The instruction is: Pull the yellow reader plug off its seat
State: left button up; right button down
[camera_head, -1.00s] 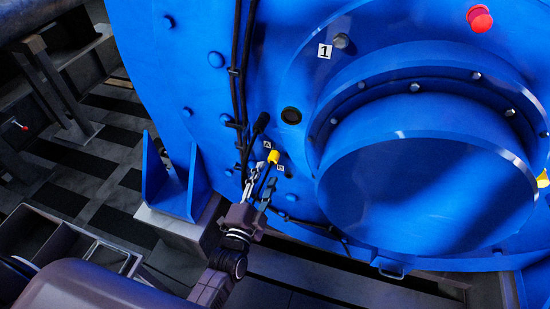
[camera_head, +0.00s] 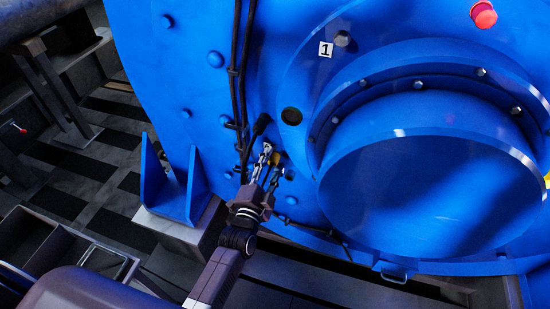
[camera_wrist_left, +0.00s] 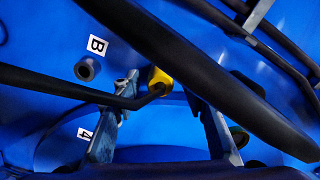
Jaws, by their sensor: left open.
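The yellow reader plug (camera_head: 275,158) sits at the blue motor housing, partly hidden behind my left gripper (camera_head: 272,165) in the head view. In the left wrist view the yellow plug (camera_wrist_left: 160,80) lies between the two fingertips, with a black cable running from it to the left. The left gripper (camera_wrist_left: 162,92) is open, with one finger on each side of the plug. I cannot tell whether either finger touches it. My right gripper is not in view.
Thick black cables (camera_head: 237,80) run down the housing, and one crosses close in front of the wrist camera (camera_wrist_left: 200,70).

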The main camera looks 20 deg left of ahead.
aim_at(272, 164)
pick_arm(q)
jog(key=shift+p, duration=0.4)
dwell(0.8)
grip_shut()
jog(key=shift+s, duration=0.15)
dwell(0.3)
jog(key=shift+s+p, duration=0.8)
jog(key=shift+s, duration=0.6)
jog(key=shift+s+a+p, duration=0.1)
jog(key=shift+s+p, duration=0.5)
jog(key=shift+s, duration=0.85)
jog(key=shift+s, duration=0.1)
